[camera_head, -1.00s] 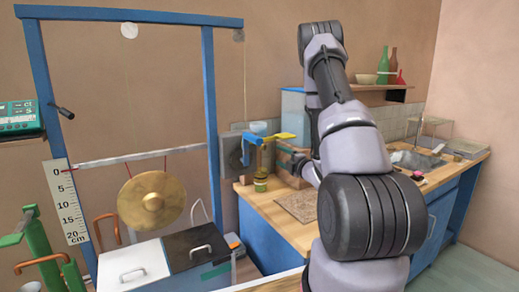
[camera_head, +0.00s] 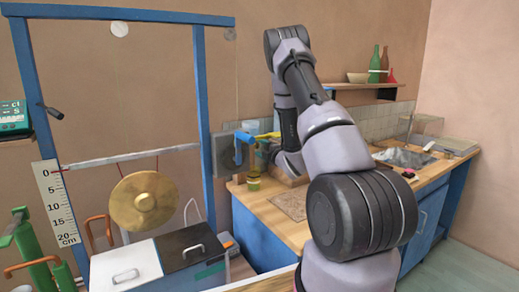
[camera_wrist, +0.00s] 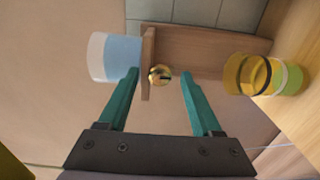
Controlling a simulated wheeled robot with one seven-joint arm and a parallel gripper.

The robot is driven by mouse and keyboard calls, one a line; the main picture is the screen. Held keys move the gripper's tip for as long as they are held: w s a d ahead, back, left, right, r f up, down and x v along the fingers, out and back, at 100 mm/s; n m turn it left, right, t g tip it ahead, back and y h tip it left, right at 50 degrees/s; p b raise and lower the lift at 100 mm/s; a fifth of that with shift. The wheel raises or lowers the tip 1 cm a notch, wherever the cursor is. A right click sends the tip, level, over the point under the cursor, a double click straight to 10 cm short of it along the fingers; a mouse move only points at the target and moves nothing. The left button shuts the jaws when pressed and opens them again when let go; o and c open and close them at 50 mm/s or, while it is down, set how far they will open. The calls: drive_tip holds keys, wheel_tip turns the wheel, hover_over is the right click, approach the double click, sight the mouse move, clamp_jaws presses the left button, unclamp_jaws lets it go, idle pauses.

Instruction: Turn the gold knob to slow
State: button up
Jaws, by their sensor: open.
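The gold knob (camera_wrist: 159,75) shows in the wrist view as a small round brass piece with a dark mark on its face. It sits at a wooden block (camera_wrist: 148,62), and the mark points roughly to the right. My gripper (camera_wrist: 159,72) is open, with one teal finger on each side of the knob in the picture. I see a gap on both sides, and I cannot tell how far the knob is beyond the tips. In the head view my arm hides the knob. I can read no slow label.
A clear vessel of pale blue liquid (camera_wrist: 115,57) is left of the knob, and a yellow cup (camera_wrist: 254,76) is to the right. In the head view the wooden counter (camera_head: 290,232) runs beneath. A gold gong (camera_head: 144,200) hangs in a blue frame (camera_head: 202,110) at left.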

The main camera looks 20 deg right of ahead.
clamp_jaws()
drive_tip(key=shift+m, duration=0.4)
drive_tip(key=m, duration=0.3)
drive_tip(key=shift+d, duration=0.1)
drive_tip(key=m, duration=0.9)
drive_tip(key=shift+m, duration=2.4)
drive_tip(key=shift+f, duration=0.1)
